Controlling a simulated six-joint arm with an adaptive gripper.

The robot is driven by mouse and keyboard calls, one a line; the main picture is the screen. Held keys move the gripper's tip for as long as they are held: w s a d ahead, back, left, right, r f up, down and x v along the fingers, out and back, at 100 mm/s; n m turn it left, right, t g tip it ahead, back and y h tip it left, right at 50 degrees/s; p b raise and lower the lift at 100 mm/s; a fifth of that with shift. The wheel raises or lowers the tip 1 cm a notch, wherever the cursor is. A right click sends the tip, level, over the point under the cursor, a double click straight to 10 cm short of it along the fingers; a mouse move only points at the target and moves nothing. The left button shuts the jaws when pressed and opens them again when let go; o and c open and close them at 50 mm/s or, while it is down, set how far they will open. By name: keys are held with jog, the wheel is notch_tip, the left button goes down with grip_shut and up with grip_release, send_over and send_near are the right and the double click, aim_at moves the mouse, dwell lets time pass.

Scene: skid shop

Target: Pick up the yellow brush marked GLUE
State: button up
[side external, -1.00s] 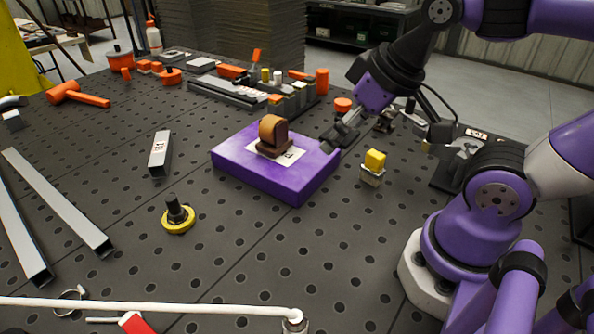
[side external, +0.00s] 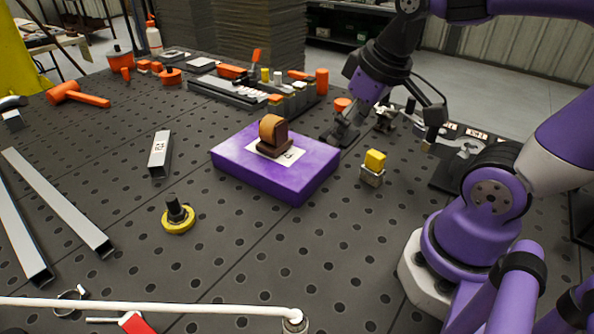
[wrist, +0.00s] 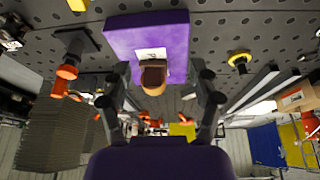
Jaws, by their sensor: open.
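I cannot read the word GLUE on anything. A small yellow-topped block on a grey base (side external: 374,161) stands on the table right of the purple slab; it may be the brush, but I cannot tell. A yellow disc with a black knob (side external: 178,217) lies front left and also shows in the wrist view (wrist: 240,59). My gripper (side external: 341,135) is open and empty, low beside the slab's far right corner. In the wrist view its fingers (wrist: 160,70) are spread apart, with the slab beyond.
The purple slab (side external: 235,163) carries a white sheet and a brown curved piece (side external: 273,134). The grey rack (side external: 235,96) and orange tools stand behind. Metal bars (side external: 60,205) lie left, and a white pipe (side external: 150,306) crosses the front. The front middle of the table is clear.

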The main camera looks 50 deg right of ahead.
aim_at(373, 168)
jog(key=d+f+g, duration=0.1)
jog(key=d+f, duration=0.1)
jog(key=d, duration=0.1)
jog(key=d+f+m+g, duration=0.1)
jog(key=d, duration=0.3)
jog(key=d+f+g, duration=0.2)
jog(key=d, duration=0.2)
jog(key=shift+s+d+f+m+y, duration=0.1)
jog(key=shift+s+f+m+y, duration=0.2)
jog(key=shift+s, duration=0.05)
notch_tip(373, 168, down, 5)
jog(key=shift+s+d+r, duration=0.1)
jog(key=shift+d, duration=0.05)
jog(key=shift+s+d+f, duration=0.1)
jog(key=shift+f, duration=1.3)
jog(key=shift+s+f, duration=0.1)
jog(key=shift+f, duration=1.25)
grip_shut()
